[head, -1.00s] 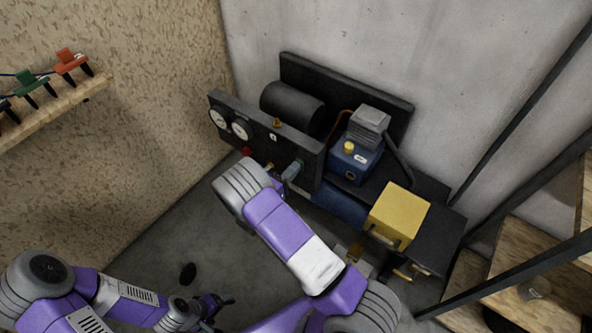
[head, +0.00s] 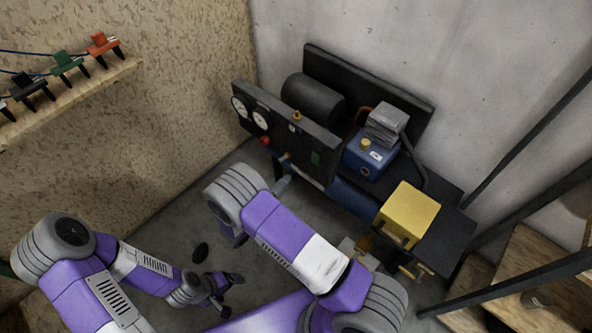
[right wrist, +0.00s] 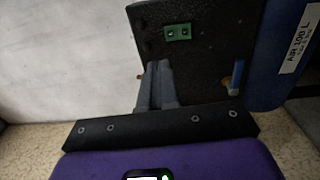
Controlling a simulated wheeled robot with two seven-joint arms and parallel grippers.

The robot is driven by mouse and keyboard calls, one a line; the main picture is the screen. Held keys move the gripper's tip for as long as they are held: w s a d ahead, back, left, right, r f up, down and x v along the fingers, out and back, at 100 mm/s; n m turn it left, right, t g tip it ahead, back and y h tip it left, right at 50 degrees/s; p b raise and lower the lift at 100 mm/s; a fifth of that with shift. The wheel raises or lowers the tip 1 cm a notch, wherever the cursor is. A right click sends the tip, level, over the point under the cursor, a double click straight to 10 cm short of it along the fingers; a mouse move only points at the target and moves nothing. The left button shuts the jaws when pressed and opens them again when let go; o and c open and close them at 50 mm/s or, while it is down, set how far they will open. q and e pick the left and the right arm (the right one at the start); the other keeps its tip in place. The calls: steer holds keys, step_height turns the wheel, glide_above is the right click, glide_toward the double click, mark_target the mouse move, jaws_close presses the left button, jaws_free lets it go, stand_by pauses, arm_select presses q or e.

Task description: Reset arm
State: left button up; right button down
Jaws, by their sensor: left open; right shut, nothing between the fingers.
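My right gripper (right wrist: 158,88) is shut and empty in the right wrist view, its fingers together in front of a black panel with a green socket (right wrist: 177,33). The rest of that gripper is hidden by the arm. My left gripper (head: 230,293) is open and empty, low over the grey floor at the lower left.
The compressor's black tank (head: 313,97), blue unit (head: 369,158) and yellow box (head: 408,213) stand against the concrete wall. A wooden shelf (head: 70,100) with clamps is at upper left. Dark rails and wooden steps (head: 530,265) are at right. Bare floor (head: 175,225) lies at left.

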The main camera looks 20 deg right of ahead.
steer(key=shift+v, duration=1)
steer(key=shift+d, duration=0.1)
step_height(320, 180, down, 14)
steer(key=s+d+m+g+y, duration=0.1)
steer(key=m+y, duration=0.3)
steer(key=y, duration=0.8)
steer(key=s+a+m+g+y, duration=0.1)
steer(key=s+a+g+y, duration=0.2)
steer(key=s, duration=0.5)
steer(key=s+a+m+g+y, duration=0.2)
steer(key=s+y, duration=0.4)
steer(key=s, duration=0.3)
steer(key=shift+a+m+g, duration=0.3)
steer(key=shift+a+g, duration=0.4)
steer(key=shift+a, duration=0.3)
